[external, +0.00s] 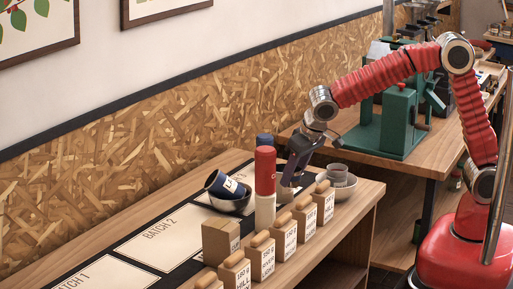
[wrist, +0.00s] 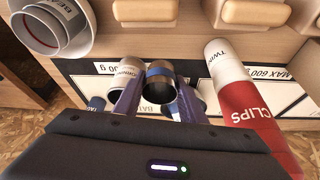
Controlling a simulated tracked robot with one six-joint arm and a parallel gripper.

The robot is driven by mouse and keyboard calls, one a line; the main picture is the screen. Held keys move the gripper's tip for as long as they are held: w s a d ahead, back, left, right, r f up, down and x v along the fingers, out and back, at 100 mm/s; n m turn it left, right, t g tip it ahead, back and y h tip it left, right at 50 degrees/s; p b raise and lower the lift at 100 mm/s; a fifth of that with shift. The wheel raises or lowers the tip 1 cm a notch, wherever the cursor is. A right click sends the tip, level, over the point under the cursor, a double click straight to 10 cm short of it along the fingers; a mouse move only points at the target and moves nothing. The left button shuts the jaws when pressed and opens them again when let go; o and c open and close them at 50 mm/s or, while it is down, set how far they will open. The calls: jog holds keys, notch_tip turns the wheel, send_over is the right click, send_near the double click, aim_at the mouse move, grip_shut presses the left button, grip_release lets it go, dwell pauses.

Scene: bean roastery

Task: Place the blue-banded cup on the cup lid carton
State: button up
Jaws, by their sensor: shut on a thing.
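My gripper (external: 292,182) is over the counter, right behind the red and white tube. In the wrist view its two purple-grey fingers (wrist: 159,98) are closed on either side of a dark cup with a blue band (wrist: 160,82). The cup's open mouth shows in that view; in the external view the cup is mostly hidden by the tube and my gripper. A plain brown cardboard carton (external: 220,242), which looks like the cup lid carton, stands at the front of the counter, left of my gripper and apart from it. I cannot read a label on it.
The red and white tube (external: 265,175) stands close beside my gripper.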

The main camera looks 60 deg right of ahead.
notch_tip(320, 180, up, 18)
jog(key=w+a+n, duration=0.1)
jog(key=a, duration=0.4)
jog(key=a+n+y, duration=0.1)
jog(key=a+n, duration=0.1)
jog(key=a, duration=0.3)
jog(key=w+a+n, duration=0.1)
jog(key=a, duration=0.4)
jog(key=shift+w+r+n+y, duration=0.3)
jog(key=shift+r, duration=0.05)
jog(key=s+a+n+g+y, duration=0.1)
jog(key=a+n, duration=0.2)
jog(key=a, duration=0.6)
jog(key=s+a+n+y, duration=0.1)
jog(key=s+a+n, duration=0.15)
jog(key=a, duration=0.55)
send_over(224, 227)
jog(key=s+d, duration=0.1)
notch_tip(224, 227, down, 6)
jog(key=shift+n, duration=0.45)
jog(key=shift+s+f, duration=0.1)
jog(key=shift+f, duration=0.05)
jog(key=shift+f, duration=3)
jog(key=shift+f, duration=0.1)
jog(key=shift+f, duration=1.75)
